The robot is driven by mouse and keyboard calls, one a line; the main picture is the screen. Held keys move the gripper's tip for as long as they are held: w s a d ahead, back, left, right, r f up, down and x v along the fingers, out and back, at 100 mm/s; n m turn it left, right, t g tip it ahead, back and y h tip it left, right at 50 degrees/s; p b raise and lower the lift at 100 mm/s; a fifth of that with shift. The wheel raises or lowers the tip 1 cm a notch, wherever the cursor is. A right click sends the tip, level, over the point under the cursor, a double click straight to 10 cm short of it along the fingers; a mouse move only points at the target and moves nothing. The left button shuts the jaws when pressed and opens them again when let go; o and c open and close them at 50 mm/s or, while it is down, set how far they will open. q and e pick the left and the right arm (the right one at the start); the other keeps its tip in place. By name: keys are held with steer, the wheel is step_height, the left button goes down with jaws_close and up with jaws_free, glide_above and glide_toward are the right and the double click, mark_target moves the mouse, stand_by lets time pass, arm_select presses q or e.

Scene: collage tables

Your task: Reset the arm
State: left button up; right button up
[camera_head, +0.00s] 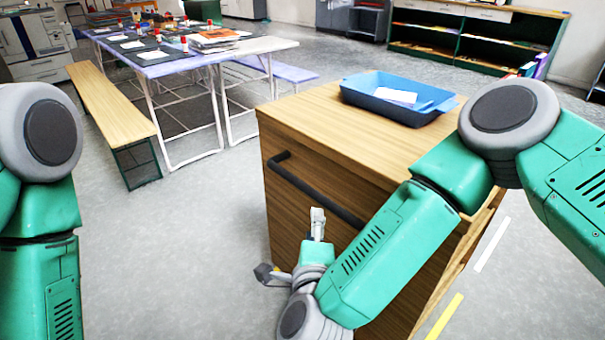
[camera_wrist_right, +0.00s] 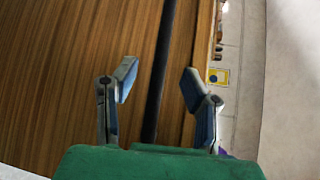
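My right arm reaches down in front of a wooden cabinet (camera_head: 345,130) in the head view. My right gripper (camera_head: 292,245) is low beside the cabinet's front, below its dark bar handle (camera_head: 315,188). In the right wrist view, the right gripper (camera_wrist_right: 160,88) has its two fingers wide apart with nothing between them touching. The dark handle (camera_wrist_right: 160,75) runs behind the gap, along the wood front. Only my left arm's upper links show at the left edge of the head view; the left gripper is out of view.
A blue tray (camera_head: 385,110) with white paper stands on the cabinet top. A long table (camera_head: 180,65) with art supplies and a wooden bench (camera_head: 112,115) stand at the back left. Low shelves (camera_head: 470,42) line the back right. Grey floor at left of the cabinet is clear.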

steer(key=s+d+f+n+g+y+p, duration=0.1)
steer(key=s+d+f+n+g+y, duration=0.15)
steer(key=s+f+n+g, duration=0.35)
steer(key=s+d+f+n+g+y+p, duration=0.1)
steer(key=s+d+f+n+y+p, duration=0.15)
steer(key=s+f+n, duration=0.35)
steer(key=s+d+f+n+g+h, duration=0.3)
steer(key=s+d+f+n+g, duration=0.2)
steer(key=s+d, duration=1.1)
steer(key=d+n+g, duration=0.1)
steer(key=n+g, duration=0.2)
steer(key=n, duration=0.1)
steer(key=shift+s+d+g+p, duration=0.2)
steer(key=shift+s+g+p, duration=0.05)
steer(key=shift+g+p, duration=0.1)
steer(key=shift+w, duration=0.1)
